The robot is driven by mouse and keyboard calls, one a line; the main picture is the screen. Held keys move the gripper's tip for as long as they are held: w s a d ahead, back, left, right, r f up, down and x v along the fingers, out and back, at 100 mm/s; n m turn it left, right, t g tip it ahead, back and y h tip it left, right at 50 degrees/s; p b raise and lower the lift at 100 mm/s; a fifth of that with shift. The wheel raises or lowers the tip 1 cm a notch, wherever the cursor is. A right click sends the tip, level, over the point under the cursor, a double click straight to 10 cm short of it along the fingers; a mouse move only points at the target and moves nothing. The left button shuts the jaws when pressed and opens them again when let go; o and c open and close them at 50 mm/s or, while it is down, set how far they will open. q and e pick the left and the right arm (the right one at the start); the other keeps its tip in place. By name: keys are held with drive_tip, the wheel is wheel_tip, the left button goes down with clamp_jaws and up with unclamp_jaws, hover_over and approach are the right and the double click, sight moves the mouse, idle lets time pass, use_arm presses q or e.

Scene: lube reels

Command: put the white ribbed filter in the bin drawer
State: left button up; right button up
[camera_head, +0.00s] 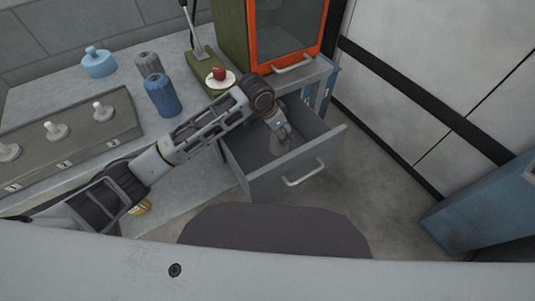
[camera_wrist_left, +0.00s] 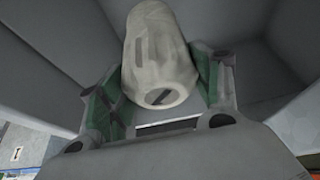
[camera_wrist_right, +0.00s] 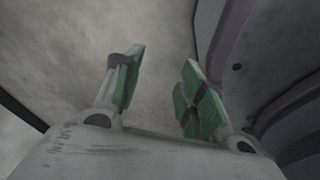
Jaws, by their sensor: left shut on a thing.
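The white ribbed filter (camera_wrist_left: 158,55) is between the green pads of my left gripper (camera_wrist_left: 160,85), which is shut on it. In the head view the left gripper (camera_head: 280,132) reaches down into the open grey bin drawer (camera_head: 290,172), with the pale filter (camera_head: 277,146) below its fingers inside the drawer walls. The drawer walls (camera_wrist_left: 55,65) surround the filter in the left wrist view. I cannot tell whether the filter touches the drawer floor. My right gripper (camera_wrist_right: 160,90) is open and empty above the floor.
On the bench stand a blue ribbed filter (camera_head: 162,96), a grey one (camera_head: 149,65), a light blue bottle (camera_head: 98,62) and a tray (camera_head: 90,135) with white pegs. An orange-framed cabinet (camera_head: 288,30) stands behind the drawer. A blue box (camera_head: 490,205) is at right.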

use_arm(q)
drive_tip(key=shift+s+f, duration=0.1)
drive_tip(key=shift+f, duration=0.4)
use_arm(e)
drive_tip(key=shift+f, duration=0.2)
use_arm(q)
drive_tip(key=shift+f, duration=0.1)
wheel_tip(320, 180, down, 4)
drive_tip(key=shift+r+b, duration=0.25)
drive_tip(key=shift+b, duration=0.15)
drive_tip(key=shift+f, duration=0.6)
use_arm(e)
drive_tip(key=shift+w+a+r, duration=0.15)
drive_tip(key=shift+w+a, duration=0.05)
drive_tip(key=shift+w, duration=0.25)
drive_tip(key=shift+w+a+r, duration=0.1)
drive_tip(key=shift+w+a, duration=0.05)
drive_tip(key=shift+w, duration=0.3)
